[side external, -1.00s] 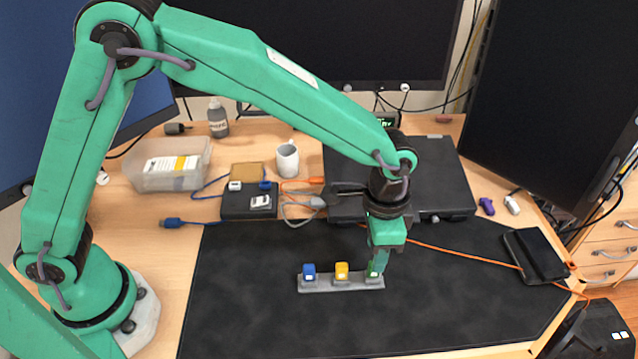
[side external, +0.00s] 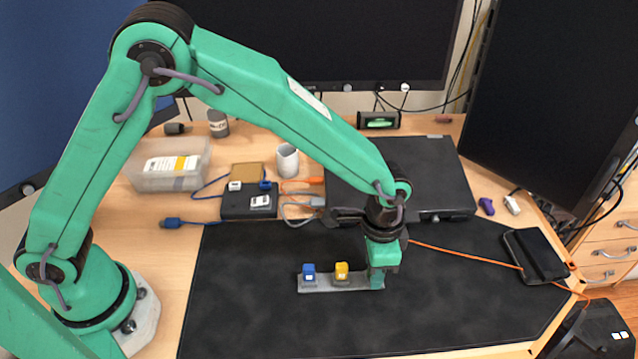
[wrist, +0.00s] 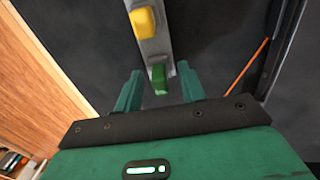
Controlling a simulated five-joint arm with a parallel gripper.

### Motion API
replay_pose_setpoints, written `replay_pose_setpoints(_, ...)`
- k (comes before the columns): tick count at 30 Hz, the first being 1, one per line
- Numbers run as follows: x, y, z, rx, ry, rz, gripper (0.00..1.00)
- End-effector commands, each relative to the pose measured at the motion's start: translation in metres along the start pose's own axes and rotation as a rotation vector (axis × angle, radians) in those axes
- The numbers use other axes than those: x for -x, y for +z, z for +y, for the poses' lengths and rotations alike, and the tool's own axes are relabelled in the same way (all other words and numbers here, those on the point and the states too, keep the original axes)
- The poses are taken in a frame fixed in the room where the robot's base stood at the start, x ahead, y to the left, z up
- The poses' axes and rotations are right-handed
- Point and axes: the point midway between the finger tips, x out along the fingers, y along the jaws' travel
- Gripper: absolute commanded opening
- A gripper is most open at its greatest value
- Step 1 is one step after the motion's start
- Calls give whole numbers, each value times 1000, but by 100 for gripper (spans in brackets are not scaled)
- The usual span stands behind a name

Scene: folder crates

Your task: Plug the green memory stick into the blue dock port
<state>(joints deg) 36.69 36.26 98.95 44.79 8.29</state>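The green memory stick (wrist: 158,76) stands at one end of a grey holder (wrist: 158,48) in the wrist view. In the side view the holder (side external: 325,284) lies on the dark mat and my gripper hides the green stick. My gripper (side external: 377,281) is low at the holder's right end, pointing down. In the wrist view its fingers (wrist: 158,84) are open, one on each side of the green stick, with gaps showing. A black box (side external: 238,210), possibly the dock, sits behind the mat; a blue piece (side external: 266,185) is at its top right.
A yellow stick (side external: 342,270) and a blue stick (side external: 309,271) stand in the same holder. A grey cable, a white mug (side external: 287,160) and a closed black laptop (side external: 430,165) lie behind. An orange cable (side external: 465,256) crosses the mat's right side. The mat's left part is clear.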

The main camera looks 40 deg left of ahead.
Motion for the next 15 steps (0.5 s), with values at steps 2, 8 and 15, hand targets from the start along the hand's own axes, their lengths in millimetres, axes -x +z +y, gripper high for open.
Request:
replay_pose_setpoints(2,0,0,0,0,0,0,40)
replay_pose_setpoints(8,0,0,0,0,0,0,18)
replay_pose_setpoints(15,0,0,0,0,0,0,0)
